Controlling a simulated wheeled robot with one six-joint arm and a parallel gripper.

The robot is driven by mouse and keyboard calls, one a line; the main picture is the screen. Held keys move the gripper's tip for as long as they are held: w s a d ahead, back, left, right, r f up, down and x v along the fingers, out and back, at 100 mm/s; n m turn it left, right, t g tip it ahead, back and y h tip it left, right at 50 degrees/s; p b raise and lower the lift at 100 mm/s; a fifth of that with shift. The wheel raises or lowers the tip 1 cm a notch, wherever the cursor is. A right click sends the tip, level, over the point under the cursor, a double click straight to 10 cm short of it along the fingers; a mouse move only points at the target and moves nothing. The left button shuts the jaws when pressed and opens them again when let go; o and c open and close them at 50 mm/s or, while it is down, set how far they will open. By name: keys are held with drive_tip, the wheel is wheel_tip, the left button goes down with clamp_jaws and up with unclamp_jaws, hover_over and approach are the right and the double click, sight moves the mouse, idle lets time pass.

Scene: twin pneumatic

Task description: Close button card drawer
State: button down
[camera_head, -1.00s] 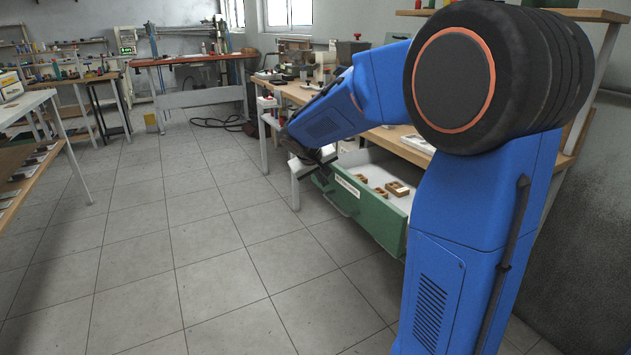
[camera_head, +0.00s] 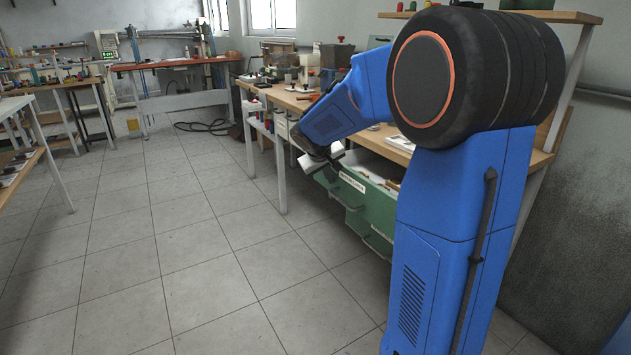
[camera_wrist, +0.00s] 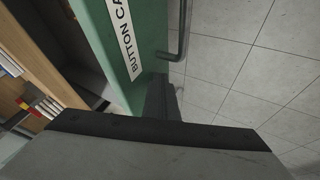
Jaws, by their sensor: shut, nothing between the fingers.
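The button card drawer is green, with a white label on its front (camera_head: 365,201), and it stands partly open under the workbench. Some of its pale inside shows behind the front. In the wrist view the drawer front (camera_wrist: 131,30) fills the upper middle, with the label partly readable as "BUTTON CA" and a grey bar handle (camera_wrist: 183,35) to its right. My gripper (camera_head: 328,162) is at the left end of the drawer front. Its dark shut fingers (camera_wrist: 162,98) are at the lower part of the front in the wrist view; I cannot tell whether they touch.
The wooden workbench (camera_head: 290,100) above carries tools and boxes. Another green drawer front (camera_head: 377,241) shows below. In the wrist view, shelves with small coloured items (camera_wrist: 38,108) lie left. The tiled floor (camera_head: 200,250) is clear.

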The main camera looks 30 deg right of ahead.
drive_tip(key=d, duration=1.6)
drive_tip(key=shift+w+d, duration=0.3)
drive_tip(key=shift+d, duration=0.3)
drive_tip(key=shift+r, duration=0.1)
